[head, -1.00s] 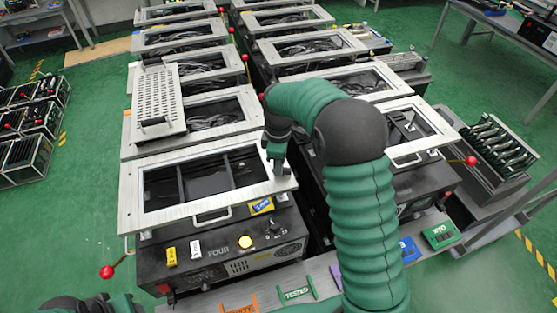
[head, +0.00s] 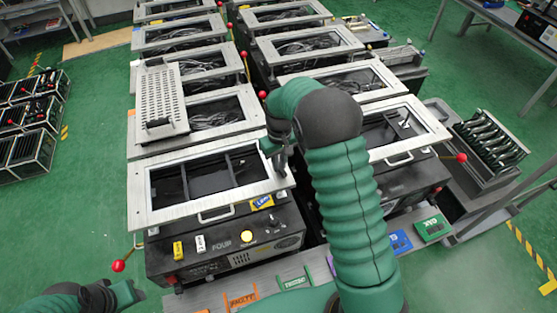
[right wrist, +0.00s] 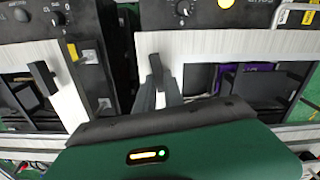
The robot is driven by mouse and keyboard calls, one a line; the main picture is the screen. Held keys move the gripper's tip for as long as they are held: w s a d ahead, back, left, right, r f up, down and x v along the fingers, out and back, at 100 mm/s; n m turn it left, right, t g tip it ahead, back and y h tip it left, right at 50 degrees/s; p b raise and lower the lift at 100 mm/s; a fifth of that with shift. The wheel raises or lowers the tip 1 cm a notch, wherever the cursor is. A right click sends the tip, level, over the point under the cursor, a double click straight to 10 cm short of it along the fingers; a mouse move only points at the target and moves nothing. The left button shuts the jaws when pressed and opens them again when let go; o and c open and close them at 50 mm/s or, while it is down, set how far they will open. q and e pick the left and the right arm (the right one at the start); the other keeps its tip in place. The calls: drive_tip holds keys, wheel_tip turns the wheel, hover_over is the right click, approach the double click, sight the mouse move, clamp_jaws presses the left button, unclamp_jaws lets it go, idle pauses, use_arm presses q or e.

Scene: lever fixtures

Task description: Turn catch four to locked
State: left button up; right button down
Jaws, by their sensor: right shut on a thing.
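The fixture labelled FOUR (head: 221,245) is the front left black box, with a pale metal frame lid (head: 140,205) lying flat on it. My right gripper (head: 281,165) is at the right front corner of that lid. In the right wrist view a small dark catch lever (right wrist: 155,66) stands on the pale frame, and my right fingers (right wrist: 157,92) are shut on it. The fingers hide part of the lever, so its exact position is hard to tell. My left gripper (head: 112,296) is low at the left, away from the fixtures; its jaws are unclear.
A red ball knob (head: 118,266) sticks out left of FOUR. A perforated plate (head: 160,100) lies on the fixture behind. The neighbouring fixture has its own dark lever (right wrist: 42,78). Coloured labelled tags (head: 240,301) lie along the front ledge.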

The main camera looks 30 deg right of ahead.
drive_tip(key=shift+w+d+r+m+p, duration=0.15)
drive_tip(key=shift+m+p, duration=0.25)
drive_tip(key=shift+m, duration=0.6)
drive_tip(key=c, duration=1.4)
unclamp_jaws()
drive_tip(key=shift+c, duration=0.2)
wheel_tip(320, 180, up, 16)
drive_tip(key=shift+r+b, duration=0.2)
drive_tip(key=shift+b, duration=0.25)
